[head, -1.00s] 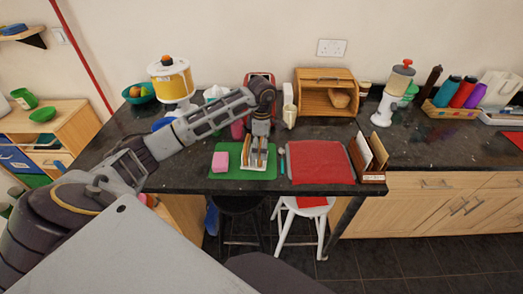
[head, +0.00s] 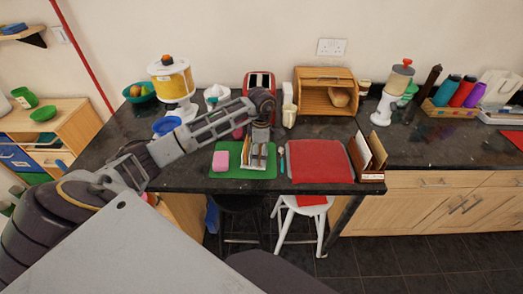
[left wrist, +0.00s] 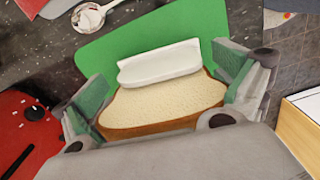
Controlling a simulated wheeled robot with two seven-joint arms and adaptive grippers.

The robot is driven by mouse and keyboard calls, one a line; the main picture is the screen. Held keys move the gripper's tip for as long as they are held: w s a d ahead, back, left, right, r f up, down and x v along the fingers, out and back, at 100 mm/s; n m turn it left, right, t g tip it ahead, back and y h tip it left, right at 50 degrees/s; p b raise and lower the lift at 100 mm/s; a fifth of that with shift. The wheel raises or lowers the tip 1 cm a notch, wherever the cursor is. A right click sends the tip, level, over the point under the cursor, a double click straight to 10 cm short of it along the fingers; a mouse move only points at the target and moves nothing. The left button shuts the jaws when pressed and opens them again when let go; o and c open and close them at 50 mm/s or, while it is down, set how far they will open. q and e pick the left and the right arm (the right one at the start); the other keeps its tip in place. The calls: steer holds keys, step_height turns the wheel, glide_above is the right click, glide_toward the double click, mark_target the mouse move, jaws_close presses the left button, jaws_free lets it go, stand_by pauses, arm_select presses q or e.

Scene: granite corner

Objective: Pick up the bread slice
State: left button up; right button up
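The bread slice (left wrist: 165,108) shows in the left wrist view as a pale slice with a brown crust, its edge up beside a white rack part (left wrist: 158,66). It lies between the fingers of my left gripper (left wrist: 160,98). The fingers are spread, one at each side of the slice and close to its edges; I cannot tell whether they touch it. In the head view my left gripper (head: 260,150) reaches down over the white rack on the green mat (head: 228,172). The gripper partly hides the slice there. My right gripper is not in view.
A red toaster (head: 259,80) and a wooden bread box (head: 326,92) stand behind. White and black stools are below the counter edge.

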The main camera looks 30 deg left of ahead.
arm_select(q)
steer(key=c, duration=0.4)
steer(key=shift+c, duration=0.2)
steer(key=shift+r, duration=0.8)
steer(key=shift+r+b, duration=0.85)
steer(key=shift+r, duration=3.35)
